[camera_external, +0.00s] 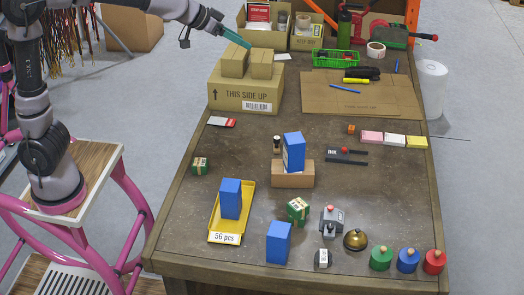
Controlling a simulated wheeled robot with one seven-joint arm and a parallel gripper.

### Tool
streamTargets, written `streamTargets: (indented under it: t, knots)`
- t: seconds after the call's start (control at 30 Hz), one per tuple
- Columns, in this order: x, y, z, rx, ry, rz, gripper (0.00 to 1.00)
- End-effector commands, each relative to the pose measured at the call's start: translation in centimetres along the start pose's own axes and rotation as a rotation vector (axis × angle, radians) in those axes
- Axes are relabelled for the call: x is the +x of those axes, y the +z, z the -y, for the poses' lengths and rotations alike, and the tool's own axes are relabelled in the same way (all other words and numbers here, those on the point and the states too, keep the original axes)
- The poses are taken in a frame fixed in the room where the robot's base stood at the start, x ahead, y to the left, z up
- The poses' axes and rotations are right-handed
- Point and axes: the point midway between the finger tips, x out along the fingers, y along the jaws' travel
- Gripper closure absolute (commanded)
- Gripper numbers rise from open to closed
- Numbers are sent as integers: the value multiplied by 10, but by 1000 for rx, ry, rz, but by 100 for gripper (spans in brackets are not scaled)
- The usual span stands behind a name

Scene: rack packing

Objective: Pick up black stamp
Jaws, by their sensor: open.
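No object in view is clearly a black stamp. A small upright piece with a dark top (277,139) stands behind the left end of a cardboard box, and a small black-and-white item (322,259) sits near the front edge. Both are too small to identify for sure. Green (381,258), blue (408,260) and red (434,262) round-knobbed pieces, which look like stamps, stand in a row at the front right. My gripper (243,43), with teal fingers, is open above the small boxes at the table's far left, well away from these items.
Another is on the yellow tray (218,238), another at the front (278,243). The large carton (235,90) is beneath my gripper.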

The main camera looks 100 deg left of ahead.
Motion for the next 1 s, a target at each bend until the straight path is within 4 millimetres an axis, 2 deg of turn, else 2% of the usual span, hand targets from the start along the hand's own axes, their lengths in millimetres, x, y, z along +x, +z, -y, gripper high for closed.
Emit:
streamTargets:
  t: [0.03,0.2,0.4,0.67,0.7,0.93,1.0]
  knots:
    - [19,-10,19,-31,-49,-24,30]
    - [54,-37,68,-99,-166,-109,30]
    - [77,-58,110,-133,-269,-190,30]
    - [95,-79,150,-147,-373,-279,30]
    - [98,-79,155,-149,-385,-287,30]
    - [134,-30,157,-152,-379,-280,30]
    - [149,-10,159,-151,-380,-278,30]
